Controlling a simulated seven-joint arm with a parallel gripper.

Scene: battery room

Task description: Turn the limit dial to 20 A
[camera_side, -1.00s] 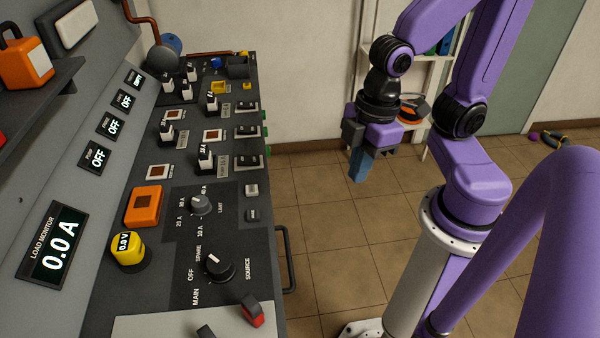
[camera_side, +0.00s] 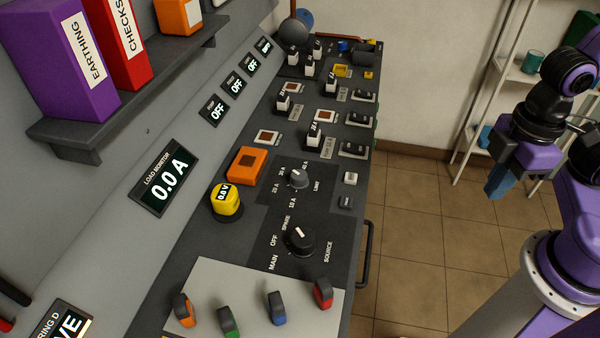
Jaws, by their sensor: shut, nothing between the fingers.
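The limit dial (camera_side: 298,179) is a small dark grey knob on the console, with 10 A, 20 A, 30 A and 40 A printed around it. Its pale mark points to the upper left, seemingly near 30 A, but it is too small to be sure. My gripper (camera_side: 497,184) has blue fingers pointing down and is shut and empty. It hangs over the floor, well to the right of the console and apart from the dial.
A larger source knob (camera_side: 301,241) sits just below the dial. A yellow capped unit (camera_side: 226,199) and an orange block (camera_side: 247,164) stand to its left. A console handle (camera_side: 367,255) juts out at the right edge. Open floor lies between console and arm.

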